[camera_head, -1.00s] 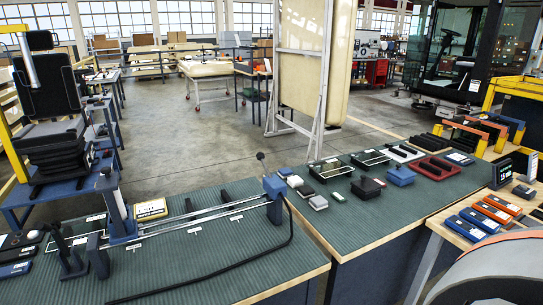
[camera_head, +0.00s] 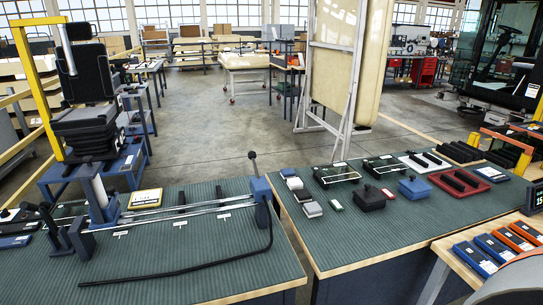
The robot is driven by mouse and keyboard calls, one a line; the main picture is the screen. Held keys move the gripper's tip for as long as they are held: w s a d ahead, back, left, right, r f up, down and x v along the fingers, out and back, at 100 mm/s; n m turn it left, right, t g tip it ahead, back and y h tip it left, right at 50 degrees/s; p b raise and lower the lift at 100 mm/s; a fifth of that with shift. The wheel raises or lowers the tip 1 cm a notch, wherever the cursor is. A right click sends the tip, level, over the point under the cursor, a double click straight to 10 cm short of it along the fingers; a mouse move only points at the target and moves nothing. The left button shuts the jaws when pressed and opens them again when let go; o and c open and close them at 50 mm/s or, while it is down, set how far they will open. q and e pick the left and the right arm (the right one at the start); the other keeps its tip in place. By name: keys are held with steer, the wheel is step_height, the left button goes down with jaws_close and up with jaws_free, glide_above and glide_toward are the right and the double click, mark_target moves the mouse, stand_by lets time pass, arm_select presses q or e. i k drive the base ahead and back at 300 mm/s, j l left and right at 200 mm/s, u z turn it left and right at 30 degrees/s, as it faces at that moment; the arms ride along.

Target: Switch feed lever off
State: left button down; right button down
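A linkage bench (camera_head: 170,262) with a ribbed green top stands at the front left. At its right end a lever with a dark knob (camera_head: 252,156) rises from a blue block (camera_head: 261,189), leaning slightly left. Long metal rods (camera_head: 180,212) run from this block to a blue-grey upright post (camera_head: 97,192) at the left. A black lever (camera_head: 49,222) stands further left. No readable label shows which one is the feed lever. Neither of my grippers is in view.
A second green-topped bench (camera_head: 350,235) to the right holds small boxes, trays and handles. A black operator seat (camera_head: 88,85) is behind at left. A black cable (camera_head: 190,270) lies across the linkage bench. Open floor (camera_head: 215,145) lies behind the benches.

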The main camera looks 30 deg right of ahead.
mark_target(252, 155)
steer(key=k+l, duration=0.1)
steer(key=l, duration=0.35)
steer(key=k+l, duration=0.1)
steer(key=l, duration=0.4)
steer(key=k+l, duration=0.1)
steer(key=l, duration=0.85)
steer(key=k, duration=0.05)
